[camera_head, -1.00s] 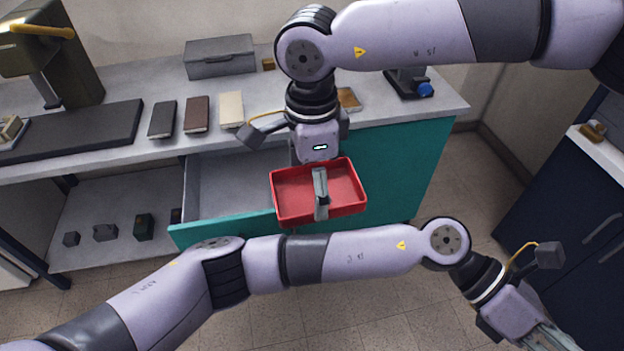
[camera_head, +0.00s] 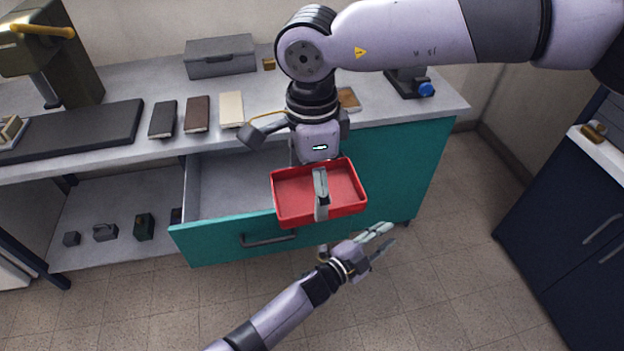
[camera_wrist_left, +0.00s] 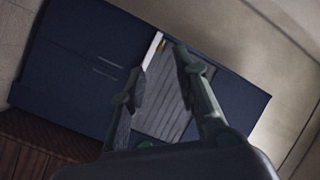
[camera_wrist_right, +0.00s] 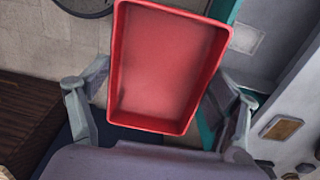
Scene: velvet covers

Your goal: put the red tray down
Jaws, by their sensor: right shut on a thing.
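The red tray (camera_head: 290,190) is empty and held in the air by my right gripper (camera_head: 320,195), in front of the teal counter in the head view. One grey finger shows across its middle. In the right wrist view the tray (camera_wrist_right: 168,65) lies between the two fingers, and the right gripper is shut on it. My left gripper (camera_head: 380,242) is below and right of the tray, empty, its fingers apart and pointing right. In the left wrist view the open fingers (camera_wrist_left: 160,68) face a dark blue cabinet, with nothing between them.
An open teal drawer (camera_head: 225,235), grey and bare inside where visible, stands left of the tray. The grey counter (camera_head: 130,85) carries several notebooks, a black mat (camera_head: 75,130) and a grey box (camera_head: 220,55). A dark blue cabinet (camera_head: 560,190) stands right. The floor between is clear.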

